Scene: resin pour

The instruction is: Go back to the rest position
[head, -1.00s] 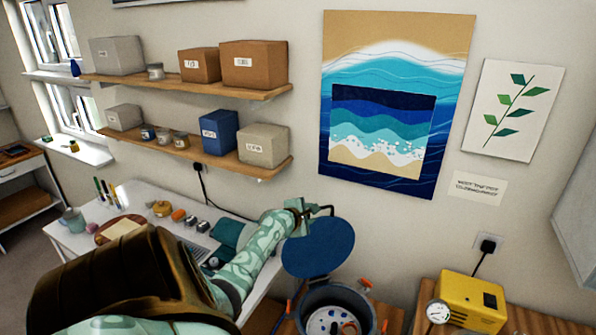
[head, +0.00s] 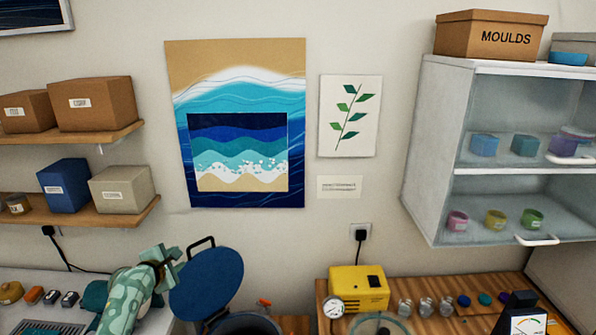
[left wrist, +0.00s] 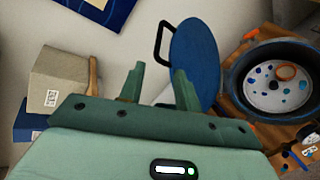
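My left gripper (head: 168,258) comes in from the lower left in the head view, beside the raised round blue lid (head: 207,283) of the dark pot (head: 245,324). In the left wrist view my left gripper (left wrist: 158,82) has its two fingers apart with nothing between them. The blue lid (left wrist: 195,62) stands just behind and to the right of the fingers there. The pot (left wrist: 282,80) is open, with a white plate spotted blue and an orange ring inside. My right gripper is not in view.
A yellow machine with a gauge (head: 358,290) stands on the wooden bench (head: 320,292), near several small jars and coloured discs. A wall cabinet (head: 432,150) is at the right, and shelves (head: 90,213) hold boxes at the left.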

